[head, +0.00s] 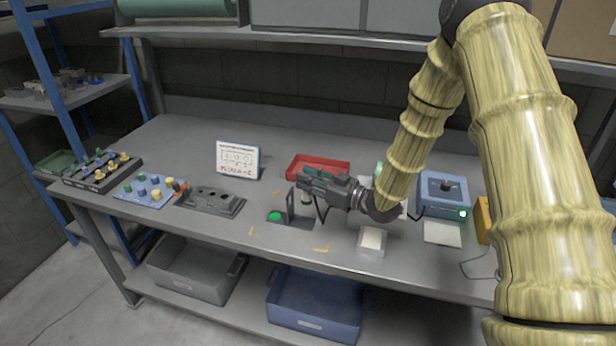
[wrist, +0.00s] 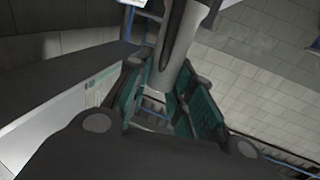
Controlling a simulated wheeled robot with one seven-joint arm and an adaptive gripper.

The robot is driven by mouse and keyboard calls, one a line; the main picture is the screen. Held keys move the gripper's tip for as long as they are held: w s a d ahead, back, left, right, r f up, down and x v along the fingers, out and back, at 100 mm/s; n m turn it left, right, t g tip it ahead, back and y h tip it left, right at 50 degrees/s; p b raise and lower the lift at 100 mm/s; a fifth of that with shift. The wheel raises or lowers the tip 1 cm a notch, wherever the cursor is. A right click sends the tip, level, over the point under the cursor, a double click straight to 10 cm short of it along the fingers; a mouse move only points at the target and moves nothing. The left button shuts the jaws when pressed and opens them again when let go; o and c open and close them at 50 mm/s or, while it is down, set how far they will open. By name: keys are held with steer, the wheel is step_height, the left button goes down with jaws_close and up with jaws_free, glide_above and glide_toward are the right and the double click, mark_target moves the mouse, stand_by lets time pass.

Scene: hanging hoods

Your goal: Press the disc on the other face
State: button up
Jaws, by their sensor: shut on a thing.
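My gripper (head: 302,182) is above the middle of the bench, its fingers pointing left. In the wrist view my gripper (wrist: 166,98) has its teal-lined fingers on both sides of a smooth grey tapered bar (wrist: 182,45), and it is shut on this bar. A dark upright plate (head: 290,203) stands just below and left of the fingertips on a dark base. A bright green disc (head: 274,216) shows at the left of this plate. The plate's right face is partly hidden by my gripper, and I cannot tell whether a disc is there.
A red tray (head: 308,164) lies behind my gripper. A white sign card (head: 238,160) stands to the left, near a dark fixture (head: 210,200). A blue box (head: 442,194) and a pale block (head: 372,241) are to the right.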

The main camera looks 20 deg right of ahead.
mark_target(309, 203)
steer(key=shift+f+b, duration=2.2)
steer(key=shift+f, duration=1.9)
steer(key=shift+s+d, duration=0.1)
steer(key=shift+f, duration=0.3)
steer(key=shift+r, duration=0.1)
steer(key=shift+r+p, duration=1.8)
steer(key=shift+r, duration=1.65)
